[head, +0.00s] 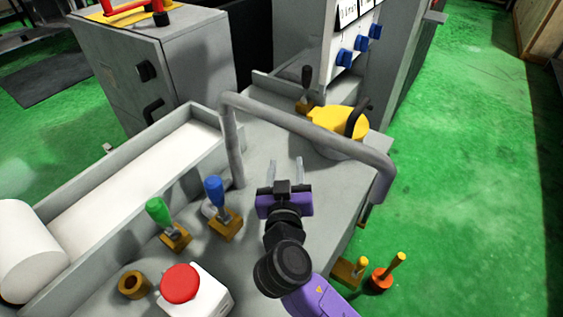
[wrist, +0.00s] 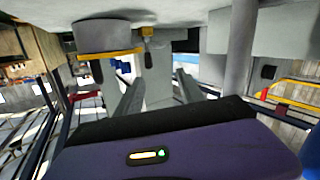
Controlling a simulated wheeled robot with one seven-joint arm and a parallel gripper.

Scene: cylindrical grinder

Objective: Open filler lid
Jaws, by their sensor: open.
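The likely filler lid is a round yellow cap (head: 335,125) with a black handle (head: 358,116) on the grey machine top. It sits behind the grey bent rail in the head view. In the wrist view, which looks upside down, a round grey body with a yellow edge (wrist: 108,55) shows at upper left and seems to be the same part. My gripper (head: 286,166) is open and empty, in front of the rail and apart from the cap. Its two fingers also show in the wrist view (wrist: 160,80), with nothing between them.
A grey bent rail (head: 300,126) spans between my gripper and the cap. Green (head: 156,211) and blue (head: 214,190) knobbed levers and a red button (head: 180,283) stand at left. A black-knobbed lever (head: 307,78) stands behind the cap. Blue knobs (head: 345,57) are on the panel beyond.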

